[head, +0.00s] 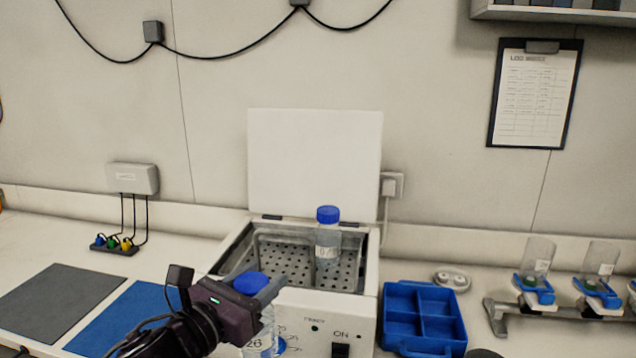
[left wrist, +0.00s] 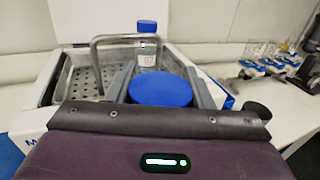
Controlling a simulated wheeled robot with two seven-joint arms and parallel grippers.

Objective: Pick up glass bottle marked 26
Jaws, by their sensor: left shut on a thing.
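The glass bottle marked 26 (head: 256,342) has a blue cap and shows at the bottom centre of the head view, in front of the bath's front panel. My left gripper (head: 266,289) is shut on it just below the cap. In the left wrist view, the blue cap (left wrist: 160,89) sits between the two grey fingers, and the bottle's body is hidden under it. The bottle looks about upright; its base is out of view. A second blue-capped bottle (head: 327,245) stands inside the open bath. My right gripper is not in view.
The white bath (head: 368,285) has its lid (head: 315,160) raised and a perforated metal floor. A blue divided tray (head: 420,318) stands to its right. A blue mat (head: 125,318) and a grey mat (head: 60,300) lie to the left. Clamped flasks (head: 537,262) stand far right.

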